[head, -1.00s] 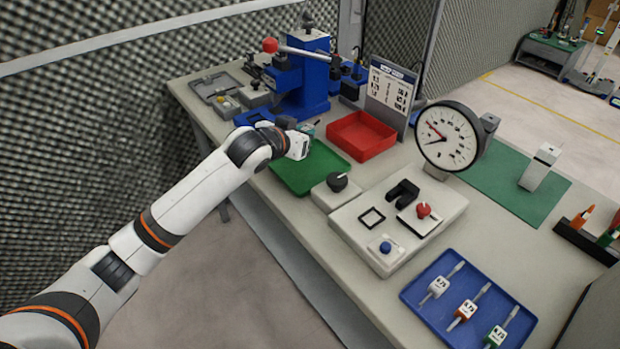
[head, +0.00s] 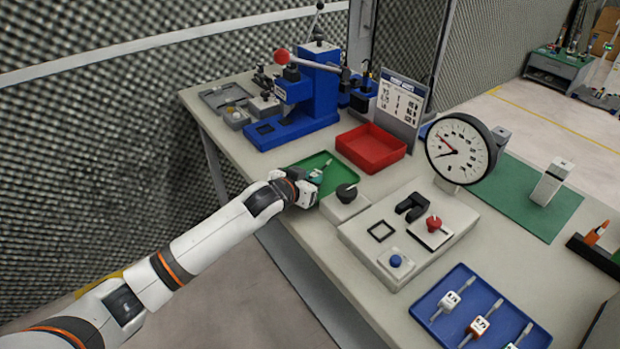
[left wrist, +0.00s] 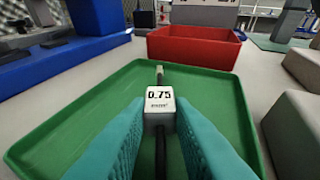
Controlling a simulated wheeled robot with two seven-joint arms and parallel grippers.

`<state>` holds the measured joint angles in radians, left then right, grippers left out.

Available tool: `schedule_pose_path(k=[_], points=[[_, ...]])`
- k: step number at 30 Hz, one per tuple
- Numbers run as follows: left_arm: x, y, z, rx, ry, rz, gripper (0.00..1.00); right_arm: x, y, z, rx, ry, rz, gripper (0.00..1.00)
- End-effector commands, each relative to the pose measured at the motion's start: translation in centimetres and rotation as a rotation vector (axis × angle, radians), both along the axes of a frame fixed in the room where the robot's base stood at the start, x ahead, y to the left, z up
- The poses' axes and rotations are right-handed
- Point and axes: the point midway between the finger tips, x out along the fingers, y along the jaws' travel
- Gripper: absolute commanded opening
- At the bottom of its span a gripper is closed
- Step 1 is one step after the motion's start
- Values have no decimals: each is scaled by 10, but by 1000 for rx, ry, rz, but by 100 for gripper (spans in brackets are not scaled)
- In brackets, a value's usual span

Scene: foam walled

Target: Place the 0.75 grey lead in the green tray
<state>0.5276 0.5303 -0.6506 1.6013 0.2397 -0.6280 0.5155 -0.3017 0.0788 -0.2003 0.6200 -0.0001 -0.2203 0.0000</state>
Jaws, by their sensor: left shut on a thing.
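My left gripper (head: 319,174) is over the green tray (head: 345,176), coming in from the tray's front edge. In the left wrist view its two teal fingers (left wrist: 160,118) are shut on the 0.75 grey lead (left wrist: 159,100), a pale block marked 0.75 with a thin dark shaft along its length. The lead lies over the floor of the green tray (left wrist: 85,108), which looks otherwise empty. I cannot tell whether the lead touches the tray floor. In the head view the hand mostly hides the lead. My right gripper does not show.
A red tray (head: 371,148) stands behind the green one, a blue press (head: 310,95) at its back left. A box with a black knob (head: 346,193) is close on the right. A blue tray (head: 440,300) with three more leads is at the front right.

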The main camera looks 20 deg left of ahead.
Motion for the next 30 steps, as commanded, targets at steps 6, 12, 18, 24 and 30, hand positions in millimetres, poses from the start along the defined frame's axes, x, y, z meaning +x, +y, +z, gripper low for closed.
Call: schedule_pose_path(k=[6,12,18,24,30], points=[[0,0,-1,0,-1,0,0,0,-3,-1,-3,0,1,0],[0,0,-2,0,-1,0,43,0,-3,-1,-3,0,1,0],[0,0,-1,1,-1,0,43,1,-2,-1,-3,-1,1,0],[-6,2,3,1,-1,0,43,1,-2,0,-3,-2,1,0],[-35,11,16,2,-1,-1,43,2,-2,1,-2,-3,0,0]])
